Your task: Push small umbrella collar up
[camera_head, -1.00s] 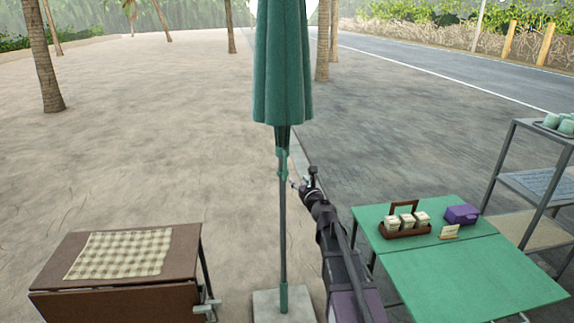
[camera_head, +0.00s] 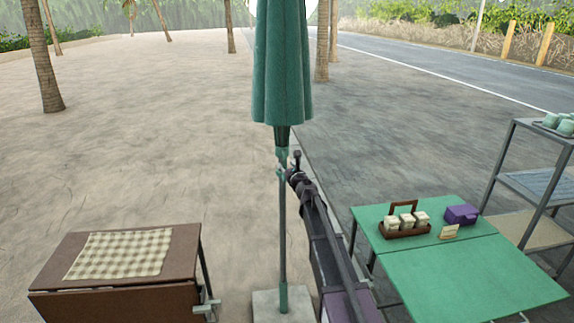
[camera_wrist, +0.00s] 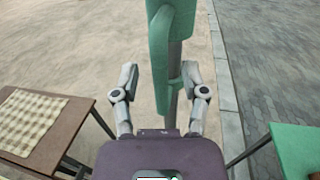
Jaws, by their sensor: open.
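The folded green umbrella (camera_head: 282,75) stands upright on a grey pole (camera_head: 282,225) in the head view. Its small green collar (camera_head: 281,158) is on the pole just below the canopy, partly hidden by my gripper. In the wrist view the collar (camera_wrist: 182,18) is at the top, and a long green grip (camera_wrist: 159,65) hangs from it beside the pole. My gripper (camera_head: 290,166) is at the pole, just below the canopy. In the wrist view my open gripper (camera_wrist: 160,76) has one finger on each side of the grip and pole. I cannot tell whether either finger touches.
A brown table (camera_head: 185,250) with a checked cloth (camera_head: 121,254) stands at the left. A green table (camera_head: 470,280) with a caddy of jars (camera_head: 405,231) and a purple box (camera_head: 461,214) stands at the right, near a shelf rack (camera_head: 535,185). Sand beyond is open.

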